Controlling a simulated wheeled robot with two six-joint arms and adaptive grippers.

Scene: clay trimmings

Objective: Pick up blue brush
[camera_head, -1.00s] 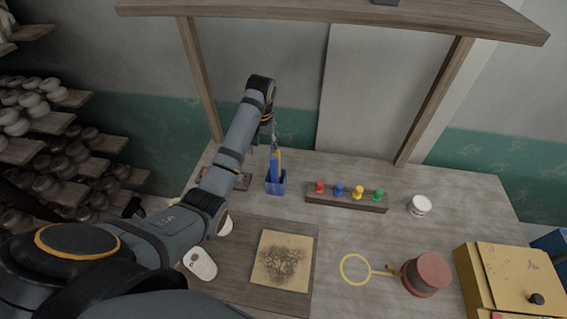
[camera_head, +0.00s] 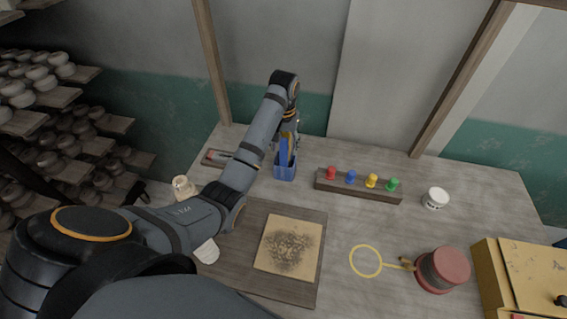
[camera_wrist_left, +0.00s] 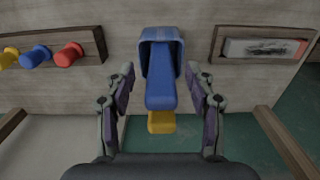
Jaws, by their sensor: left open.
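The blue brush (camera_head: 283,152) stands upright in a small blue holder (camera_head: 284,174) at the back of the table. In the left wrist view, the blue brush (camera_wrist_left: 161,92) sticks out of the holder (camera_wrist_left: 150,58) towards the camera, with a yellow piece (camera_wrist_left: 161,123) beside it. My left gripper (camera_wrist_left: 160,78) is open, with one finger on each side of the brush and visible gaps between. In the head view, my left gripper (camera_head: 291,134) is at the brush, its fingers partly hidden by the wrist. My right gripper is not in view.
A wooden rack (camera_head: 357,190) with red, blue, yellow and green pegs stands right of the holder. A shallow tray (camera_head: 214,158) lies to its left. A board with a speckled tile (camera_head: 289,247) is in front. A white jar (camera_head: 435,198) and a red-topped drum (camera_head: 443,268) stand further right.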

